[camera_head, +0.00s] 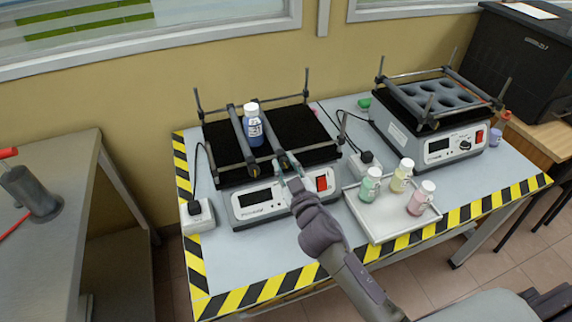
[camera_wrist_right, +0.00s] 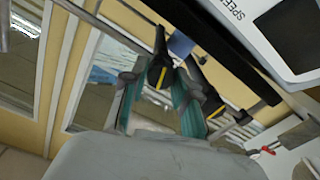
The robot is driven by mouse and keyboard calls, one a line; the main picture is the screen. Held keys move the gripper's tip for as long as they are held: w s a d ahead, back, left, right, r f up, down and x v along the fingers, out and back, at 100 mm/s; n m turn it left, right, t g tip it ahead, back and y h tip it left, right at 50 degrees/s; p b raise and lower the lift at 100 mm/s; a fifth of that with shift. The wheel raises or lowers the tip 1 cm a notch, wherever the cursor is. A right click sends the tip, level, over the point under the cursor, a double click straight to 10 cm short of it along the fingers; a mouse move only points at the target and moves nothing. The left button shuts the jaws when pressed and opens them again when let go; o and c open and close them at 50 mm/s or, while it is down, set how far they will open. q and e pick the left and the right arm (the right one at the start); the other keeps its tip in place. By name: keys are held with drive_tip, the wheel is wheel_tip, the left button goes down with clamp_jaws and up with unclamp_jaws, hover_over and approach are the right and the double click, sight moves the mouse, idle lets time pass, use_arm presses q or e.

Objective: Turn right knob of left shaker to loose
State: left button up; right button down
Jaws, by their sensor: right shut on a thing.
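The left shaker (camera_head: 262,207) stands on the table with a black platform and two grey clamp bars across it. A blue-labelled bottle (camera_head: 253,126) stands upright between the bars. My right gripper (camera_head: 286,163) reaches the front end of the right bar and is shut on the right knob there. The knob is mostly hidden by the fingers, and its setting cannot be read. In the right wrist view, the teal-padded fingers (camera_wrist_right: 160,98) are close to the bar ends, with dark parts between and beside them. My left gripper is in neither view.
A white tray (camera_head: 376,228) with three capped bottles, green, yellow and pink, lies right of my right arm. The right shaker (camera_head: 455,146) stands behind it. A power socket (camera_head: 197,216) sits left of the left shaker. Striped tape (camera_head: 275,288) marks the table's front edge.

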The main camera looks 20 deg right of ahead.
drive_tip(key=n, duration=0.7)
drive_tip(key=shift+a, duration=0.1)
drive_tip(key=n+p, duration=0.1)
drive_tip(key=n, duration=0.3)
drive_tip(key=shift+f+n, duration=0.15)
drive_tip(key=shift+n, duration=1.45)
drive_tip(key=c, duration=0.9)
unclamp_jaws()
